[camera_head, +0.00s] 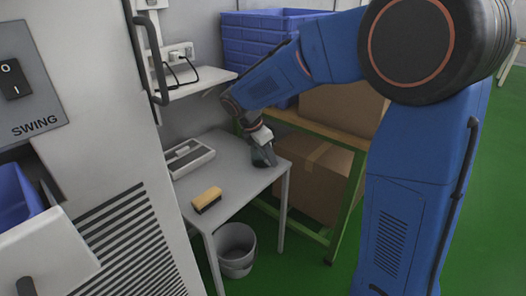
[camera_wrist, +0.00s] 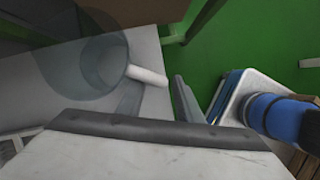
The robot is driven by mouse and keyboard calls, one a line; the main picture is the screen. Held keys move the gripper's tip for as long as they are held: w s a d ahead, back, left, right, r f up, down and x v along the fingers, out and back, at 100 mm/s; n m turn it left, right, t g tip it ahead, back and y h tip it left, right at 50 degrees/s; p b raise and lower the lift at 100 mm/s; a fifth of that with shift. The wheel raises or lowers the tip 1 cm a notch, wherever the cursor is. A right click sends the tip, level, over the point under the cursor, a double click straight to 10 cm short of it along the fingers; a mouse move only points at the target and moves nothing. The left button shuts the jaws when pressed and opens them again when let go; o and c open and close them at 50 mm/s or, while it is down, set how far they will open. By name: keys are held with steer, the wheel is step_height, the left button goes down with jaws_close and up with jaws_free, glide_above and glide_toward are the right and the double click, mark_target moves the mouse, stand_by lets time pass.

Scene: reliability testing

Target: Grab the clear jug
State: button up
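The clear jug (camera_wrist: 92,72) stands near the corner of the white table (camera_wrist: 50,68) in the wrist view, its pale handle (camera_wrist: 148,75) pointing right. In the head view the jug (camera_head: 264,156) looks like a small dark shape at the table's right corner, partly covered by my gripper (camera_head: 259,139). In the wrist view my gripper (camera_wrist: 160,88) appears open, with grey fingers on either side of the handle's outer end. I see no clear closing on the handle. The left finger is faint and hard to separate from the table.
A grey tray (camera_head: 188,157) and a yellow brush (camera_head: 207,199) lie on the table. A grey bin (camera_head: 236,249) stands below. A white shelf (camera_head: 199,83) juts out above the tray.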

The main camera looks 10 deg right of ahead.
jaws_close()
stand_by(1.4)
